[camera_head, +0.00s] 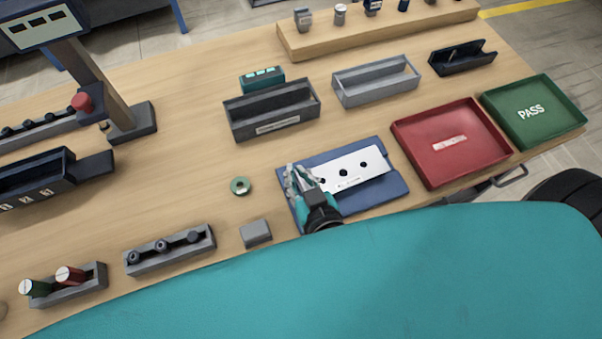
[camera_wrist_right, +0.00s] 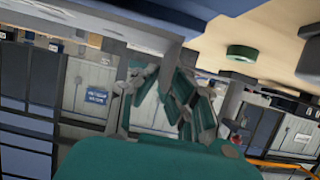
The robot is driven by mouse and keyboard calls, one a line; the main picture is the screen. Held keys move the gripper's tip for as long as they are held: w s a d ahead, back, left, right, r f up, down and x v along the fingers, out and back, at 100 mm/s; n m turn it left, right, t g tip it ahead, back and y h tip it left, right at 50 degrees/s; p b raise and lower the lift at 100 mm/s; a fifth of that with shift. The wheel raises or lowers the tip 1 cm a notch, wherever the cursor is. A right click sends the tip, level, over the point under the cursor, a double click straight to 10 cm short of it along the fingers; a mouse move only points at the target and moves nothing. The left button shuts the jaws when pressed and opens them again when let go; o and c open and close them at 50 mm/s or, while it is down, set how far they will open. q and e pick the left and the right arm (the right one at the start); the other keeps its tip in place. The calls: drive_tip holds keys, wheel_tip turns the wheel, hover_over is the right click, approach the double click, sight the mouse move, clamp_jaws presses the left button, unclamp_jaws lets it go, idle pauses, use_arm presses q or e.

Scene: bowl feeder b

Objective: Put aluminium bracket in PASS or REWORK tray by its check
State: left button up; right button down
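A flat pale plate with several dark holes (camera_head: 357,168), which may be the aluminium bracket, lies on a blue mat (camera_head: 385,197). My right gripper (camera_head: 301,176) is over the plate's left end, its fingers apart. Whether it touches the plate is unclear. In the right wrist view my right gripper (camera_wrist_right: 168,88) has spread fingers with nothing visibly held. The green PASS tray (camera_head: 569,123) is at the far right and looks empty. The red tray (camera_head: 409,147) beside it carries a small label I cannot read. My left gripper is out of view.
A green ring (camera_head: 240,185) and a grey block (camera_head: 256,233) lie left of the mat. Dark (camera_head: 240,126) and light grey (camera_head: 352,99) open bins stand behind it. Racks with small parts stand at the left. Bare table lies between the ring and the column.

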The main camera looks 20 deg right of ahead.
sight(349, 157)
drive_tip(key=s+b, duration=0.1)
drive_tip(key=s, duration=0.1)
drive_tip(key=s+d+r, duration=0.1)
drive_tip(key=s, duration=0.1)
drive_tip(key=s+d+b, duration=0.1)
drive_tip(key=s, duration=0.1)
drive_tip(key=shift+r+b, duration=0.15)
drive_tip(key=shift+b, duration=0.2)
drive_tip(key=s+d+r+p, duration=0.1)
drive_tip(key=s+d, duration=0.2)
drive_tip(key=s, duration=0.6)
drive_tip(key=shift+r, duration=0.2)
